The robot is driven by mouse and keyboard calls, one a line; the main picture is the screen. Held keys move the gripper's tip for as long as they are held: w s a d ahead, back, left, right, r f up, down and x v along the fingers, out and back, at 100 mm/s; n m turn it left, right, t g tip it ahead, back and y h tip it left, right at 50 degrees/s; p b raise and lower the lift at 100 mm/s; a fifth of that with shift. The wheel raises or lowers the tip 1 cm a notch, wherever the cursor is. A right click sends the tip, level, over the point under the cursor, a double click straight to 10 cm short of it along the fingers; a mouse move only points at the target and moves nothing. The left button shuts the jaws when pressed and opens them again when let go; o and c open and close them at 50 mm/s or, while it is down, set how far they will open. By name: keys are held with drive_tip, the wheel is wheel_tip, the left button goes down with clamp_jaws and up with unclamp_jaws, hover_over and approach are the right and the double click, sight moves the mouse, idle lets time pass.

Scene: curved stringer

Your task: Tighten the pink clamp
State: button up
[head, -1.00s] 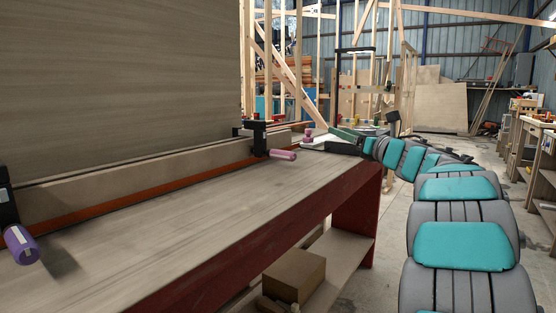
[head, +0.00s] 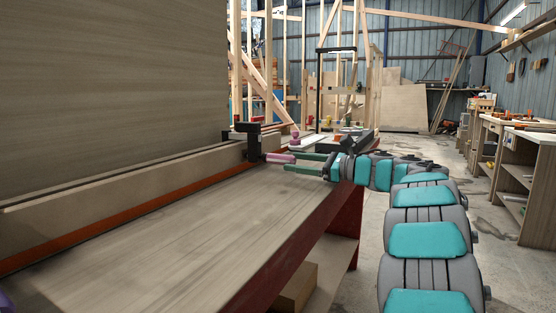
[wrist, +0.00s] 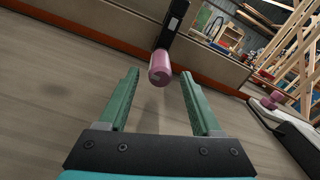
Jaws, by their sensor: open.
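The pink clamp has a black body (head: 254,141) fixed on the long wooden strip, and a pink cylindrical handle (head: 280,158) that points toward my gripper. My gripper (head: 287,162) is open, with two green fingers facing the handle. My open gripper (wrist: 159,77) holds nothing, and no contact with the handle shows.
The workbench top (head: 150,235) is clear in front of the strip (head: 120,185). A purple handle (head: 5,303) barely shows at the lower left. A second pink knob (head: 295,140) stands beyond the clamp, near a white-topped tool (wrist: 290,135). A box (head: 298,288) sits on the lower shelf.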

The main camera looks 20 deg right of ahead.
sight(281, 160)
drive_tip(key=shift+p+x, duration=0.35)
drive_tip(key=shift+x, duration=2.4)
drive_tip(key=shift+c, duration=0.3)
clamp_jaws()
